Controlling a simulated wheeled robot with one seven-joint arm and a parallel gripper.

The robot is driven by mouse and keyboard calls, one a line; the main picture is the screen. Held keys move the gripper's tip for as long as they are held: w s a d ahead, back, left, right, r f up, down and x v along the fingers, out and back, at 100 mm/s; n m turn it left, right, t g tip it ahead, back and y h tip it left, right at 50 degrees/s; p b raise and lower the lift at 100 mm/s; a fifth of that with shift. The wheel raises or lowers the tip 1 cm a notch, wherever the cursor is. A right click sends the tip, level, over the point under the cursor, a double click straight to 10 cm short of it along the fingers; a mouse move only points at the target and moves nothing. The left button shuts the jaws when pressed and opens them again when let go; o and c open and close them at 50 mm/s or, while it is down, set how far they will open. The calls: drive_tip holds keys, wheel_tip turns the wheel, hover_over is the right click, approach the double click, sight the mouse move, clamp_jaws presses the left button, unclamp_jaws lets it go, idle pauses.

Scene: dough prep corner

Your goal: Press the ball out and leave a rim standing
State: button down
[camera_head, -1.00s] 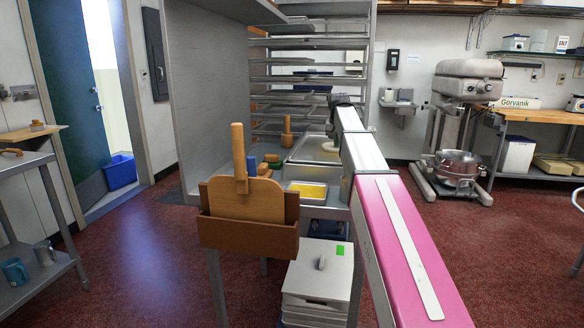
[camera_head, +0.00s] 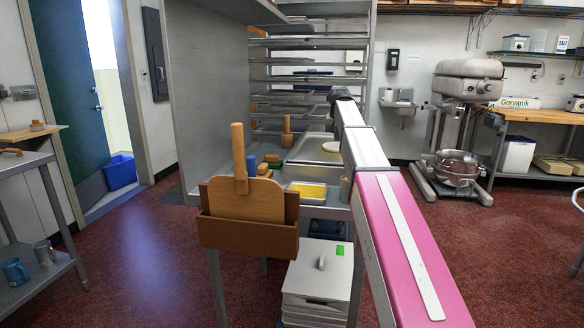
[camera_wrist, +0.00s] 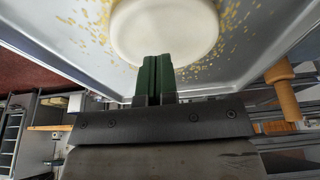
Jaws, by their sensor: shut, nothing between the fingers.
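The dough (camera_wrist: 165,30) is a pale, round, flattened disc in the wrist view, cut off by the top edge. It lies on a grey metal tray (camera_wrist: 255,58) with yellow grains scattered around it. My gripper (camera_wrist: 155,62) has its dark green fingers together with nothing between them. The fingertips overlap the near edge of the dough in the picture; I cannot tell whether they touch it. In the head view the dough (camera_head: 331,147) is a small pale patch on the tray (camera_head: 306,152), partly behind my arm. My fingers are hidden there.
A wooden tool (camera_head: 287,133) stands left of the tray and also shows at right in the wrist view (camera_wrist: 283,92). A shallow pan of yellow grains (camera_head: 308,190) sits in front. A wooden holder with a board (camera_head: 247,230) hangs at the near edge. A tray rack (camera_head: 300,60) stands behind.

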sight(337, 148)
drive_tip(key=shift+r, duration=0.35)
drive_tip(key=shift+r, duration=2)
